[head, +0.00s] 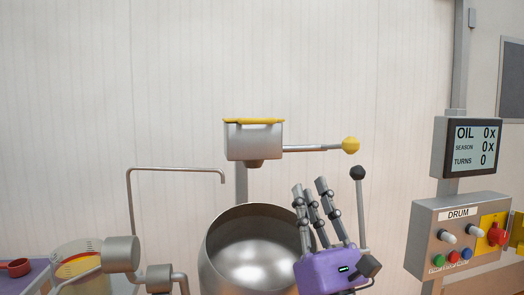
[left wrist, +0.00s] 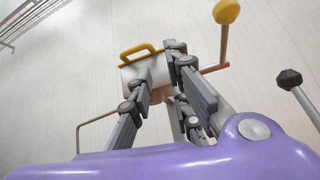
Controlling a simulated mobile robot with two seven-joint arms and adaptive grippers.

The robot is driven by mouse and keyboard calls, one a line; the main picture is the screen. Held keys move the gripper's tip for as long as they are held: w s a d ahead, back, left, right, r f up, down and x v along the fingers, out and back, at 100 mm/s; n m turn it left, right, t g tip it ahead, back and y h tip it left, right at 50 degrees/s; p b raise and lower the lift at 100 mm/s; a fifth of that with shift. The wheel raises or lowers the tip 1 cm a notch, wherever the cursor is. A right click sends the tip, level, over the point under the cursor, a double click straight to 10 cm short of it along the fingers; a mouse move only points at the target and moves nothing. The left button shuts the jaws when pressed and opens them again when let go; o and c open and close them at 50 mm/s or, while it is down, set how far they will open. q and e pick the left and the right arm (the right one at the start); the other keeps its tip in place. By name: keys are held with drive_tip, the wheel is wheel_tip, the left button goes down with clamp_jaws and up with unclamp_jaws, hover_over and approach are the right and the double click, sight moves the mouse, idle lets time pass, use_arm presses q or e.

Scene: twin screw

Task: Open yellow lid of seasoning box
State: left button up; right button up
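The seasoning box (head: 254,143) is a grey metal box on a post above the drum. Its yellow lid (head: 254,121) lies flat across the top and looks closed. In the left wrist view, the lid's yellow handle (left wrist: 140,50) shows beyond the fingers, and the box (left wrist: 152,68) is partly hidden by them. My left gripper (head: 312,186), purple with grey fingers, is below and to the right of the box in the head view, apart from it. Its fingers are spread and empty; they also show in the left wrist view (left wrist: 162,75). My right gripper is not in view.
A rod with a yellow knob (head: 350,145) sticks out right of the box. A black-knobbed lever (head: 358,173) stands close behind my left gripper. The metal drum (head: 250,250) is below the box. A control panel (head: 458,235) and display (head: 472,147) stand at the right.

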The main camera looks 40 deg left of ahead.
use_arm(q)
drive_tip(key=s+a+r+n+g+y, duration=0.15)
drive_tip(key=a+r+n+g, duration=0.25)
drive_tip(key=r+n+g, duration=0.55)
drive_tip(key=n+h+b, duration=0.2)
drive_tip(key=n+h, duration=0.3)
drive_tip(key=n, duration=0.9)
approach(259, 122)
drive_tip(key=f+x, duration=0.1)
drive_tip(key=x, duration=0.2)
drive_tip(key=shift+g, duration=0.35)
drive_tip(key=x, duration=0.5)
drive_tip(key=r+p+x, duration=0.1)
drive_tip(key=x, duration=0.2)
drive_tip(key=shift+d, duration=0.1)
clamp_jaws()
